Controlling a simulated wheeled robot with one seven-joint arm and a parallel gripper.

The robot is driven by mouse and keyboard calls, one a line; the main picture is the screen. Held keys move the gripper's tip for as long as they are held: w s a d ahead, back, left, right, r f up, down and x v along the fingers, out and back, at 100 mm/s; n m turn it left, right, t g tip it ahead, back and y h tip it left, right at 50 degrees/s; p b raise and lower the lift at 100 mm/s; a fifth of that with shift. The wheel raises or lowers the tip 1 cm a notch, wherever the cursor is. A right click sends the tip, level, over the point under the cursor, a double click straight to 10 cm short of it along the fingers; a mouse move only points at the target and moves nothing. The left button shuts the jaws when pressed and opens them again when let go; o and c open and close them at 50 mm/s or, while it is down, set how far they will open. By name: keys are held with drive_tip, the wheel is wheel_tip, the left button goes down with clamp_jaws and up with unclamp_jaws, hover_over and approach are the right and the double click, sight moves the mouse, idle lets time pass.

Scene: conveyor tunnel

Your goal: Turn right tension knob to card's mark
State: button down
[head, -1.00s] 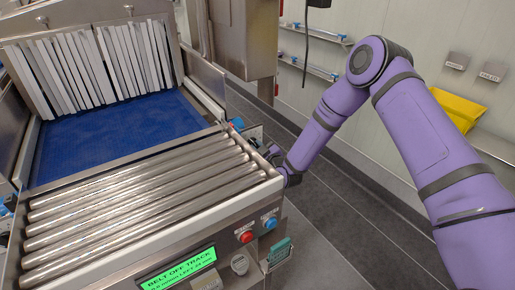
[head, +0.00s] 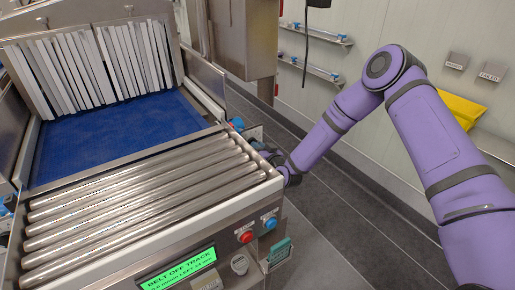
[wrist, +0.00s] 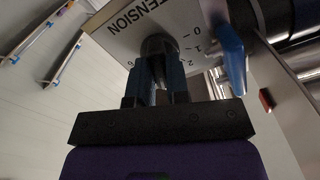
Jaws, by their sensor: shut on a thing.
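The tension plate (wrist: 125,38) fills the upper middle of the wrist view, lettered "TENSION" with a numbered scale. The dark knob (wrist: 158,44) sits on it, and my gripper (wrist: 160,62) is shut on it, covering most of it. The knob's pointer setting is hidden. A blue lever (wrist: 229,58) stands just right of the plate. In the head view my gripper (head: 272,158) is at the conveyor's right side, largely hidden by the frame and my arm. A green card (head: 280,252) hangs at the conveyor's front right corner; its mark is too small to read.
The steel rollers (head: 130,205) and blue belt (head: 115,135) lie left of my arm. A display (head: 178,270) reads "BELT OFF TRACK", near a red button (head: 246,237) and a blue button (head: 270,223). The floor (head: 330,235) to the right is clear.

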drive_tip(key=shift+f+m, duration=0.1)
drive_tip(key=shift+m, duration=0.8)
drive_tip(key=c, duration=1.1)
unclamp_jaws()
drive_tip(key=shift+s, duration=0.1)
drive_tip(key=v, duration=1)
drive_tip(key=shift+s+d, duration=0.25)
drive_tip(key=shift+d, duration=0.05)
